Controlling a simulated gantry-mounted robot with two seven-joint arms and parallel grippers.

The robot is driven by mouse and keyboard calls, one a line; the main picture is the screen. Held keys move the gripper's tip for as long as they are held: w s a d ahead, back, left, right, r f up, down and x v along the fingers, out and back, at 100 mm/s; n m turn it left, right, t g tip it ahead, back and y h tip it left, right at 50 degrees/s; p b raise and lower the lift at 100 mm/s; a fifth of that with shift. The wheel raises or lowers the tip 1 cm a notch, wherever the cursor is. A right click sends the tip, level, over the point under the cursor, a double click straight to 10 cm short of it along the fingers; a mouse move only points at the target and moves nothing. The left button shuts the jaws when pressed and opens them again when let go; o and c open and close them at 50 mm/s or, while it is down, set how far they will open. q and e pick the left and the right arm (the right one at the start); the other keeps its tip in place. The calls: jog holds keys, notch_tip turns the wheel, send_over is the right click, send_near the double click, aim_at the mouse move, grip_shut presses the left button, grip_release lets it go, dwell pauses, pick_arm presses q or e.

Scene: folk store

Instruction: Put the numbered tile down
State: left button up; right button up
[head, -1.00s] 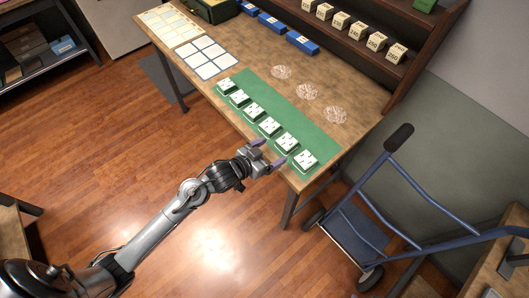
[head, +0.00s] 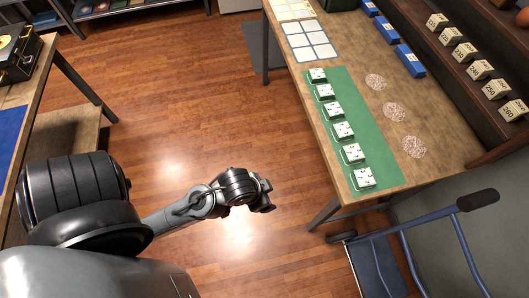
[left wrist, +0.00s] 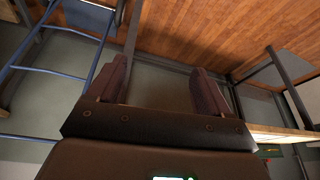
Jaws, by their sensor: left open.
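Several white tiles with dark marks stand in a row on a green mat (head: 399,164) on the wooden table (head: 440,150). The nearest tile (head: 362,178) is at the mat's front end, and the farthest tile (head: 317,75) is at its back end. The marks are too small to read surely. My left gripper (head: 264,195) is over the floor, left of the table and apart from the tiles. In the left wrist view my left gripper (left wrist: 158,80) is open, with nothing between its fingers. My right gripper is not in view.
A white grid card (head: 308,42) lies behind the mat. Blue blocks (head: 411,60) and three speckled round patches (head: 389,112) are to its right. Numbered blocks (head: 481,69) stand on a shelf. A blue hand cart (head: 380,270) is at the table's front. Open floor (head: 200,120) lies left.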

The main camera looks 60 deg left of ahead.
pick_arm(q)
jog(key=shift+s+r+g, duration=0.1)
jog(key=shift+s+g, duration=0.2)
jog(key=shift+s, duration=0.55)
jog(key=shift+w, duration=0.1)
